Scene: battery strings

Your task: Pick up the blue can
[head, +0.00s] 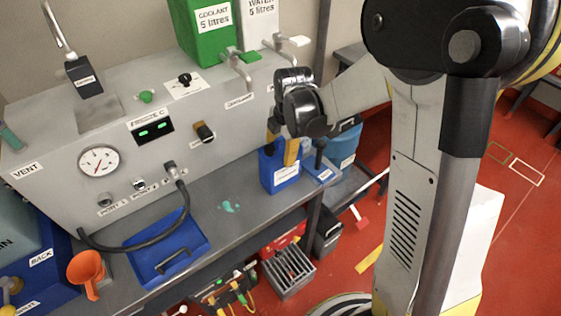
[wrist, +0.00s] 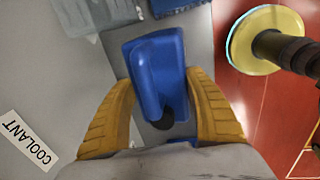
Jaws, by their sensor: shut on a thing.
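The blue can (head: 279,175), with a white label on its front, is upright at the right end of the grey bench. My gripper (head: 283,150) comes down on it from above, its yellow fingers on either side of the can's upper part. In the wrist view the blue can (wrist: 160,62) lies between the two yellow fingers of my gripper (wrist: 159,80), which is shut on it. The can's top is partly hidden by the fingers in the head view. Whether its base touches the bench is hard to tell.
The grey panel (head: 60,165) with gauge and taps stands behind. A green coolant container (head: 205,40) and white water container (head: 262,22) are on top. A blue tray (head: 195,240) and orange funnel (head: 88,270) are at left. A blue bin (head: 343,147) stands right of the bench.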

